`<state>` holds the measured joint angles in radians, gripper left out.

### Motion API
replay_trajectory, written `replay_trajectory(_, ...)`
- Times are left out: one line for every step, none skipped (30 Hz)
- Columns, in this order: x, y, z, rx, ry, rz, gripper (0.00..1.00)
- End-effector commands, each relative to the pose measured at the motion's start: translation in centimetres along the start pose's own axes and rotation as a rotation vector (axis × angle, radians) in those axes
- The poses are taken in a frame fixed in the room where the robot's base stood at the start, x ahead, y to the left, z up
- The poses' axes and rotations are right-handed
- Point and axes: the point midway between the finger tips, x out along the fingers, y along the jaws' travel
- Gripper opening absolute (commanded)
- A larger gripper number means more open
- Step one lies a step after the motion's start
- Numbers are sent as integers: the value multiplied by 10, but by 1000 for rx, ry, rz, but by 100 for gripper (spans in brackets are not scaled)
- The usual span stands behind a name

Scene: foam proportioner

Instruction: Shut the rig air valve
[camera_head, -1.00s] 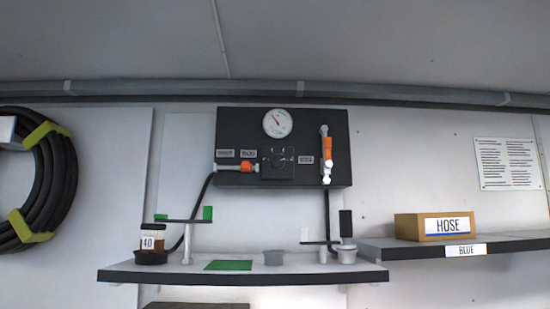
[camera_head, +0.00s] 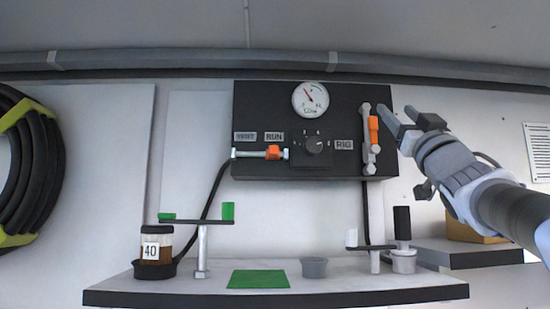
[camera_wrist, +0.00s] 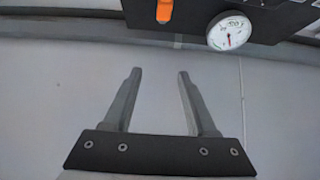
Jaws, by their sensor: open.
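The rig air valve (camera_head: 373,130) is on the right side of the black panel, beside the RIG label (camera_head: 344,145). Its orange handle stands upright, in line with its vertical silver pipe. An orange handle also shows at the top edge of the wrist view (camera_wrist: 164,11); it looks like the same valve, partly cut off. My gripper (camera_head: 407,117) is just right of the valve in the head view, its fingers pointing up and left. In the wrist view my gripper (camera_wrist: 160,73) is open and empty, with the orange handle beyond its fingertips. No contact shows.
The black panel (camera_head: 245,105) also carries a gauge (camera_head: 310,99), a dial (camera_head: 316,146) and a second, horizontal orange-handled valve (camera_head: 273,153).

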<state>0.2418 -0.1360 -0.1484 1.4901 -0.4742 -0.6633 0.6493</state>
Motion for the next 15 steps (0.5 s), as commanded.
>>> replay_trajectory(8, 0, 7, 1, -3, 0, 57)
replay_trajectory(12, 0, 10, 3, -3, 1, 57)
replay_trajectory(18, 0, 16, 2, -5, 1, 57)
replay_trajectory(22, 0, 20, 2, -5, 0, 57)
replay_trajectory(26, 0, 24, 3, -5, 1, 57)
replay_trajectory(32, 0, 30, 3, -5, 1, 57)
replay_trajectory(36, 0, 34, 2, -6, 1, 57)
replay_trajectory(40, 0, 37, 2, -5, 1, 57)
replay_trajectory(45, 0, 43, 3, -5, 2, 57)
replay_trajectory(49, 0, 47, 2, -4, 1, 57)
replay_trajectory(53, 0, 51, 2, -4, 1, 57)
replay_trajectory(58, 0, 56, 2, -4, 1, 57)
replay_trajectory(62, 0, 60, 2, -4, 2, 57)
replay_trajectory(66, 0, 63, 2, -4, 2, 57)
replay_trajectory(70, 0, 68, 2, -5, 2, 57)
